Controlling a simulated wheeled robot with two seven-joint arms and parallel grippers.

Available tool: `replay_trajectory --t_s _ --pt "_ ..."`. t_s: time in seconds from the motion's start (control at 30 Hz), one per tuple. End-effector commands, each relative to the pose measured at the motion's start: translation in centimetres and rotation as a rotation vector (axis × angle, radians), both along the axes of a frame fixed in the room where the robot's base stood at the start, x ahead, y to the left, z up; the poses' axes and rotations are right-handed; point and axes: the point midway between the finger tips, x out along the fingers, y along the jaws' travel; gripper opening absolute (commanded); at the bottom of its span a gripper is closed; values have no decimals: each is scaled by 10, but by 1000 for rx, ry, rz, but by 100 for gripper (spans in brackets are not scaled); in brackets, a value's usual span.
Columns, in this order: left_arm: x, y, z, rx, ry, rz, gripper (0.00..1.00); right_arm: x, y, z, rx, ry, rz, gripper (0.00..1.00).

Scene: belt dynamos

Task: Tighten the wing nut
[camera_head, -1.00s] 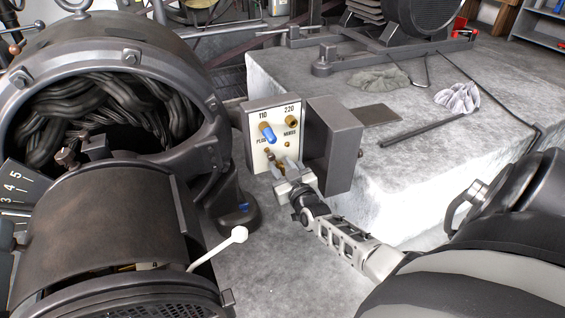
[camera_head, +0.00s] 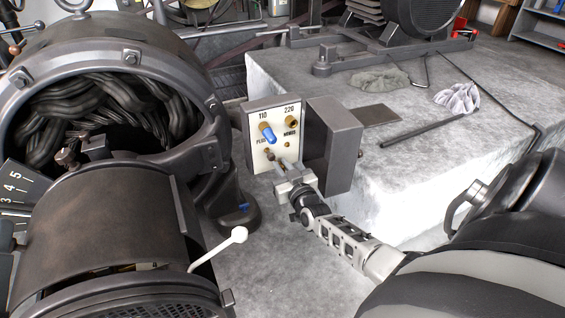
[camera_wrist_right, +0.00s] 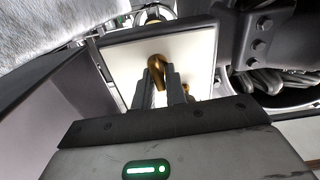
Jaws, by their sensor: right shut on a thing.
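The terminal panel (camera_head: 257,165) is a pale plate marked 110, 220, PLUS and MINUS, on a grey box. It carries a blue-capped post (camera_head: 268,133) and a brass post (camera_head: 292,122). My right gripper (camera_head: 279,166) reaches the lower part of the panel from the front. In the right wrist view its fingers (camera_wrist_right: 166,88) are closed around a brass winged piece, the wing nut (camera_wrist_right: 155,68), which stands out from the plate. In the head view the fingers largely hide the nut. My left gripper is not in view.
The box's open grey door (camera_head: 334,146) stands just right of my right gripper. A large dark dynamo housing (camera_head: 105,215) fills the left, with a white-knobbed lever (camera_head: 238,235) near its front. A stone block (camera_head: 430,165) behind holds a rod (camera_head: 415,131) and cloths.

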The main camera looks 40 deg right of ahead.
Motion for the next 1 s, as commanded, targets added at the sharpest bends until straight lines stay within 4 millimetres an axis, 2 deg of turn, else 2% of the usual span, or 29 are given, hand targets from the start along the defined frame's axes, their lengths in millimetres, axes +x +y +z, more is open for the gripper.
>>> replay_trajectory --t_s 0.37,1.0 --pt "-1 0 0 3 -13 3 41 -2 -1 -3 167 -48 1 0" --pt "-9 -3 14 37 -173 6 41 -4 -7 -7 746 -228 1 0"
